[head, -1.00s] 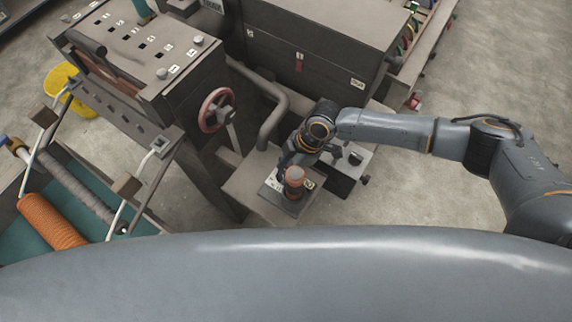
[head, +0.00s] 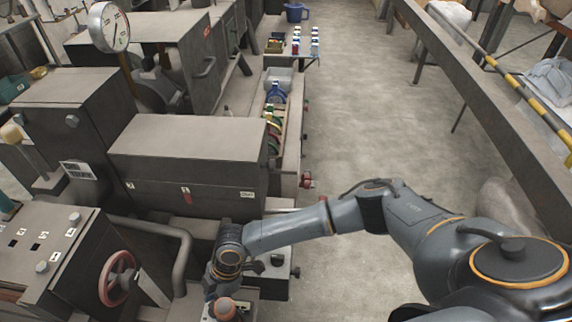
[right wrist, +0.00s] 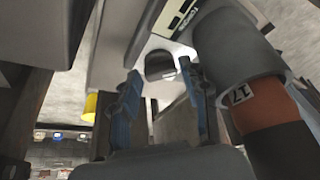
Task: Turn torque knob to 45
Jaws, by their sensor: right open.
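My right gripper (right wrist: 159,92) is open in the right wrist view, with its two blue fingers apart. A dark rounded knob (right wrist: 160,65) on a pale panel (right wrist: 115,45) shows just beyond the gap between them, apparently untouched. I cannot read any torque scale or tell the knob's setting. A dark cylinder with an orange-brown part (right wrist: 275,115) stands close to the right finger. In the head view, my right gripper is at the bottom, largely hidden by its wrist, near an orange-brown cap (head: 225,308). My left gripper is not in view.
A red handwheel (head: 117,278) and a bent grey pipe (head: 182,255) lie left of my right arm. A large dark box (head: 190,150) stands behind it. Open floor (head: 345,130) extends beyond the arm. A yellow object (right wrist: 90,106) shows at left in the right wrist view.

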